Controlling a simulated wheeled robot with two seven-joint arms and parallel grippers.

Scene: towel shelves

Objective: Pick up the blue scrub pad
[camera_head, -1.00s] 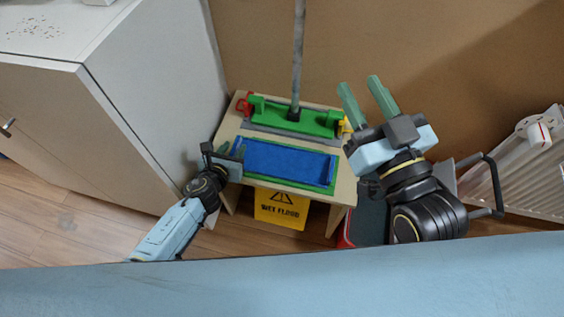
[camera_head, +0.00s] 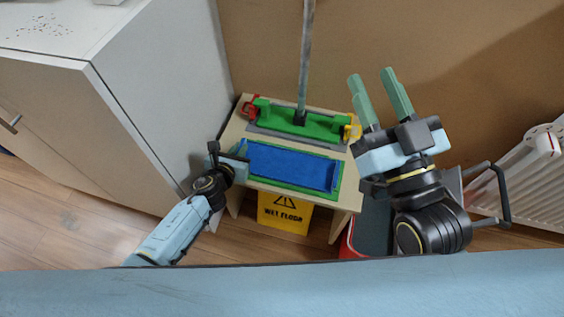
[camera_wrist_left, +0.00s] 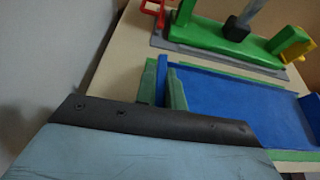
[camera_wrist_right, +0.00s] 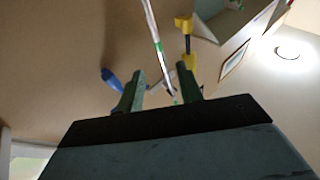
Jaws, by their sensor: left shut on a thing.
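The blue scrub pad (camera_head: 292,168) lies flat on a green base on the small wooden table, with raised blue edges at its left and right ends. It also shows in the left wrist view (camera_wrist_left: 235,105). My left gripper (camera_head: 242,150) is at the pad's left end. In the left wrist view its green fingers (camera_wrist_left: 162,88) stand on both sides of the pad's raised left edge, shut on it. My right gripper (camera_head: 382,100) is raised to the right of the table, its fingers apart and empty; they also show in the right wrist view (camera_wrist_right: 160,92).
A green mop head (camera_head: 290,118) with a grey pole (camera_head: 308,50) stands at the table's back, between a red clip (camera_head: 250,108) and a yellow clip (camera_head: 352,130). A yellow wet floor sign (camera_head: 285,212) is in front. A white cabinet (camera_head: 150,110) stands close left, a radiator (camera_head: 530,190) right.

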